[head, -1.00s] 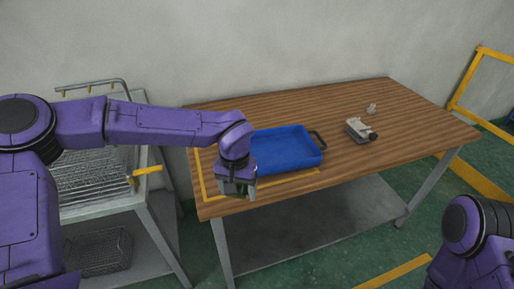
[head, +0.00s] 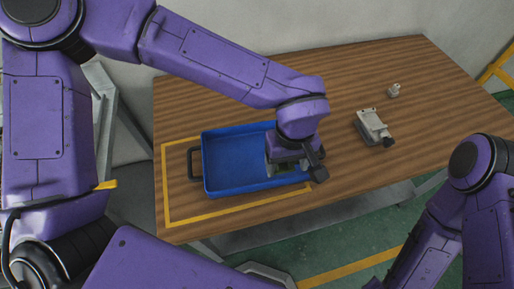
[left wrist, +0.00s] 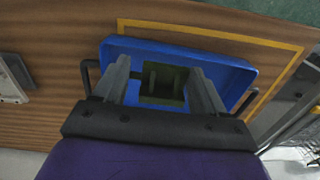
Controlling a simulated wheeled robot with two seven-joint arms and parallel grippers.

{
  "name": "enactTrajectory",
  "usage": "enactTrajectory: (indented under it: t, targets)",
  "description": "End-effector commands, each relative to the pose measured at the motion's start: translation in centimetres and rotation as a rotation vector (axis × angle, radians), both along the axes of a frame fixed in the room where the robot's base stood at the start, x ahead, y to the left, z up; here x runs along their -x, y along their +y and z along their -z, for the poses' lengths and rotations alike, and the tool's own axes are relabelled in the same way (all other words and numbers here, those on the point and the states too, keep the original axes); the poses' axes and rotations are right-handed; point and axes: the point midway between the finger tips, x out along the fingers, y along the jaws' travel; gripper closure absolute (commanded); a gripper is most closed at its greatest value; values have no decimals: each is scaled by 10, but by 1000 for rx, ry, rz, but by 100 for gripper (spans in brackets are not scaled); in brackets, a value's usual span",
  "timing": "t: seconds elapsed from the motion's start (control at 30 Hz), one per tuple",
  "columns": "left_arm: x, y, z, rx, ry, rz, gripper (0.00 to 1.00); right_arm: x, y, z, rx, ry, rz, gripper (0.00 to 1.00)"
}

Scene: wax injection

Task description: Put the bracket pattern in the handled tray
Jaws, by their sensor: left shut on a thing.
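The blue handled tray (head: 233,160) lies on the wooden table, with a dark handle on its left end. Its right end is partly hidden behind my left gripper (head: 286,170). In the left wrist view the tray (left wrist: 235,72) shows below the fingers. My left gripper (left wrist: 162,88) is shut on the dark green bracket pattern (left wrist: 163,84), which sits between the two fingers over the tray. Only a little of the pattern shows in the head view. I cannot tell whether it touches the tray floor. My right gripper is out of view.
A grey metal device (head: 372,127) with a dark knob lies to the right of the tray. Yellow tape (head: 167,200) marks the table around the tray. The back of the table is clear.

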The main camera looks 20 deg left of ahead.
Motion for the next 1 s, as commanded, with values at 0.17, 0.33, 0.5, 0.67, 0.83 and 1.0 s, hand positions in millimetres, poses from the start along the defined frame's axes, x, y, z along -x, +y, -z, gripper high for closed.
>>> enactTrajectory:
  t: [0.17,0.33,0.5,0.67,0.83,1.0]
  targets:
    - [-18,52,19,2,5,-4,58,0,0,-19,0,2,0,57]
    - [-33,82,60,-1,12,-1,58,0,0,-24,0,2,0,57]
    - [-38,97,80,-1,12,0,58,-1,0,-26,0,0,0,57]
    - [-39,104,109,-2,14,2,58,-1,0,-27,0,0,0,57]
    - [-39,103,119,1,11,2,58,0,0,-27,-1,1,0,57]
    - [-39,103,119,0,10,2,58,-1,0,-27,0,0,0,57]
